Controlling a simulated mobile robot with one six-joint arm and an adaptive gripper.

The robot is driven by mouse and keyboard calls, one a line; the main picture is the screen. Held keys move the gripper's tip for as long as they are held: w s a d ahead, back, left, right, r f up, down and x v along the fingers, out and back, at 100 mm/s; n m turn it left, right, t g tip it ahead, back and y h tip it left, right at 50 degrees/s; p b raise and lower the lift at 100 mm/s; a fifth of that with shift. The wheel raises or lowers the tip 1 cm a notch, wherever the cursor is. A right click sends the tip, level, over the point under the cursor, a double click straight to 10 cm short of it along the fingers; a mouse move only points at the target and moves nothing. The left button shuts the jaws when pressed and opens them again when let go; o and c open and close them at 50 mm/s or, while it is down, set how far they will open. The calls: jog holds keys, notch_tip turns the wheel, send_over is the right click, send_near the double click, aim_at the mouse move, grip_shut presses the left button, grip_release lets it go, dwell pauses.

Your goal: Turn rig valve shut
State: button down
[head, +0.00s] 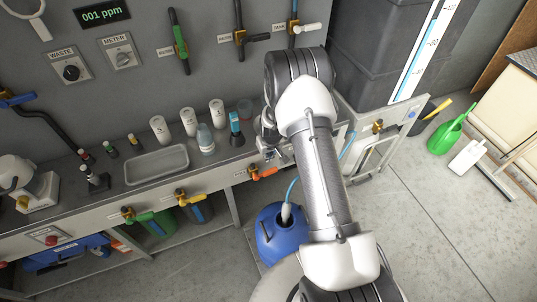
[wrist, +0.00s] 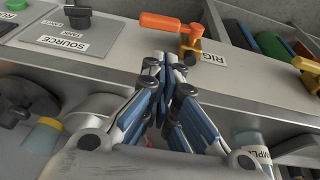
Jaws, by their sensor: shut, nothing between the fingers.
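The rig valve has an orange lever (head: 264,174) and a brass body on the bench's front edge. In the head view the lever points right, roughly along the edge. In the wrist view the orange lever (wrist: 165,21) points left from the brass body (wrist: 192,40), beside a RIG label (wrist: 209,59). My gripper (wrist: 171,60) is shut and empty, its fingertips a little short of the lever and apart from it. In the head view my gripper (head: 273,153) is partly hidden by my arm, just above the valve.
A SOURCE label (wrist: 64,44) with a dark knob (wrist: 77,18) lies left in the wrist view. Yellow-handled (head: 190,195) and green-handled (head: 128,214) valves sit along the same edge. A blue drum (head: 278,240) with a hose stands below. Bottles and cups crowd the bench top.

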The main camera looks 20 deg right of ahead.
jog(key=b, duration=0.2)
send_over(265, 174)
jog(key=w+d, duration=0.2)
jog(key=f, duration=0.8)
jog(key=shift+s+a+f, duration=0.15)
jog(key=shift+s+f, duration=0.1)
jog(key=shift+f+b, duration=0.35)
jog(key=shift+f, duration=0.4)
jog(key=f+b, duration=0.1)
jog(key=d+f+b, duration=0.1)
jog(key=b, duration=0.1)
jog(key=shift+s+r, duration=0.1)
jog(key=shift+s, duration=0.05)
